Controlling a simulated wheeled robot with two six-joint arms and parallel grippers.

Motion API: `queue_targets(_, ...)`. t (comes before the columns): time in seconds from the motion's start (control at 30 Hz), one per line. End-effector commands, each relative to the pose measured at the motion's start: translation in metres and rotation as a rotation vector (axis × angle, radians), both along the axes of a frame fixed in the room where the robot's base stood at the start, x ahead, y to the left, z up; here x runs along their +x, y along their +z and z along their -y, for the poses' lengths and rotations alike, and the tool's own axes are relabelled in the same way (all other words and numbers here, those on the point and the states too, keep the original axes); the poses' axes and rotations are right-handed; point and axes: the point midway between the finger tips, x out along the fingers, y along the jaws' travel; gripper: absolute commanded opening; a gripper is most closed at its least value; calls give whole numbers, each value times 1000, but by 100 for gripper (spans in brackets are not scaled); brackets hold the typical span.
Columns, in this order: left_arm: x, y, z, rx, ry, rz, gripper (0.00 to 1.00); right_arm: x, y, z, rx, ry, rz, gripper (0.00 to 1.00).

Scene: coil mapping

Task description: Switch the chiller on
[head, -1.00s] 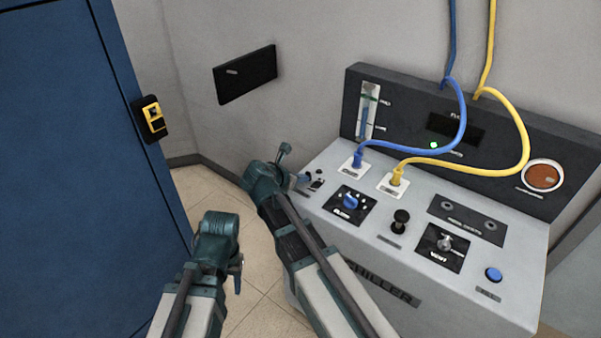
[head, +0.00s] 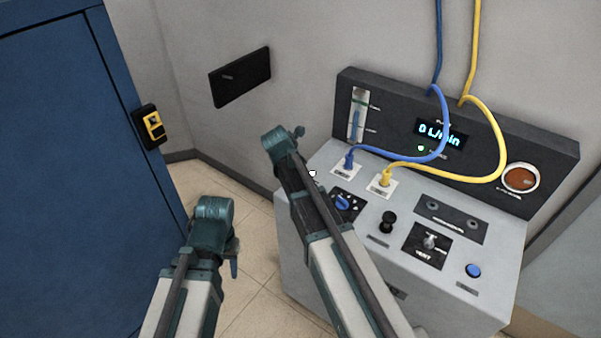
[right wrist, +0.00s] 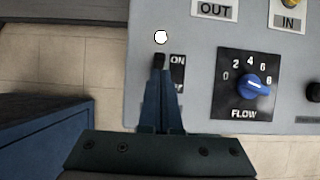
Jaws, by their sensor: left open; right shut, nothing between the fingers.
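The chiller (head: 400,270) is a grey console with a dark back panel against the wall. Its display (head: 441,133) is lit and reads 0 L/min. In the right wrist view, a round lamp (right wrist: 161,37) glows white above a black switch part (right wrist: 159,61) beside the ON label (right wrist: 178,60). My right gripper (right wrist: 160,72) is shut and empty, its tips at that switch; I cannot tell if they touch. In the head view my right arm hides the switch. My left gripper (head: 234,259) is open and empty, left of the chiller, above the floor.
The blue flow knob (right wrist: 254,86) is right of the switch. Blue (head: 400,157) and yellow (head: 470,178) hoses loop over the console. A black knob (head: 388,221), vent valve (head: 428,242) and blue button (head: 473,270) sit further right. A blue cabinet (head: 70,180) stands left.

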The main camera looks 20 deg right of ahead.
Motion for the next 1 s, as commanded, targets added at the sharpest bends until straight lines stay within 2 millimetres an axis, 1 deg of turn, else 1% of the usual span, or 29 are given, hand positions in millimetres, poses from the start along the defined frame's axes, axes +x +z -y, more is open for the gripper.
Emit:
queue_targets(0.03,0,5,0,0,0,0,46,0,5,0,0,0,0,0)
queue_targets(0.2,0,12,0,0,0,0,46,0,12,0,-1,0,1,0)
queue_targets(0.67,0,14,0,0,0,0,46,0,14,-1,-1,0,1,0)
queue_targets(0.87,0,28,0,0,0,0,46,-3,28,-6,-1,0,1,0)
queue_targets(1.0,0,45,0,0,0,0,46,-7,45,-13,-1,-1,0,0)
